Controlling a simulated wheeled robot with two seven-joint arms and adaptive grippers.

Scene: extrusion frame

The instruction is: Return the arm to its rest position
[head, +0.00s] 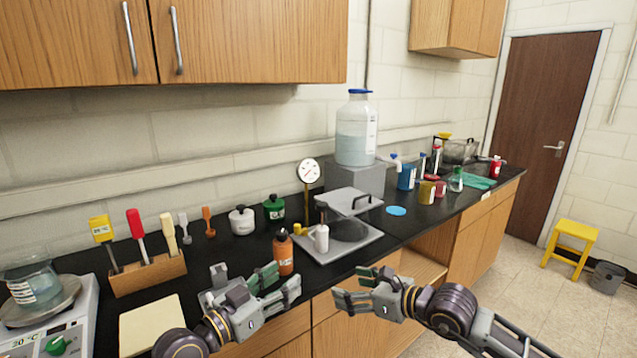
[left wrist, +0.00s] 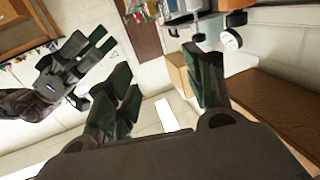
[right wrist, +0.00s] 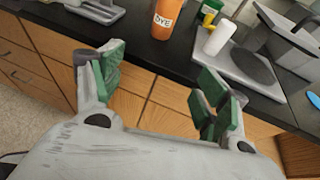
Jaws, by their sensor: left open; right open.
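My left gripper (head: 250,290) is open and empty, low in the head view, in front of the bench edge near the orange bottle. My right gripper (head: 362,290) is open and empty, to its right, in front of the wooden cabinet fronts. In the right wrist view the fingers of my right gripper (right wrist: 160,85) stand apart with cabinet doors behind them. In the left wrist view the fingers of my left gripper (left wrist: 160,90) are apart with nothing between them, and my right gripper (left wrist: 75,65) shows at the upper left.
The black bench (head: 90,262) runs along the wall. Near its edge stand an orange bottle (head: 283,254), a white bottle (head: 322,238) on a grey tray (head: 345,247), a tool block (head: 148,276) and a hotplate (head: 60,322). The floor (head: 560,310) at right is open, with a yellow stool (head: 575,236).

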